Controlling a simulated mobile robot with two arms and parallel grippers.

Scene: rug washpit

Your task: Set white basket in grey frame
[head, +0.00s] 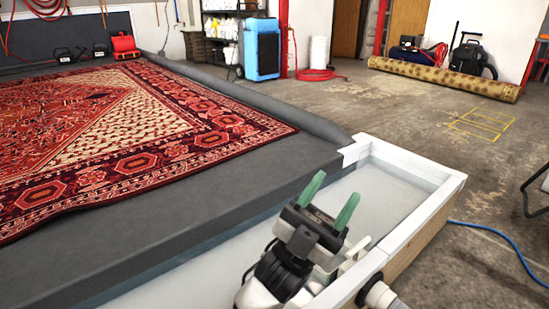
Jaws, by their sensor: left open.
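My left gripper (330,202) is open, its two green fingertips apart and pointing up. It is over the pale floor of a white-rimmed trough (418,217), and nothing shows between the fingers. A small pale piece (352,258) shows just behind and right of the gripper; I cannot tell what it is. I cannot make out a white basket or a grey frame in the head view. My right gripper is not in view.
A red patterned rug (120,130) lies on the dark grey raised bed beside the trough. A blue hose (510,240) crosses the floor at right. Yellow lines (482,124) mark otherwise open concrete.

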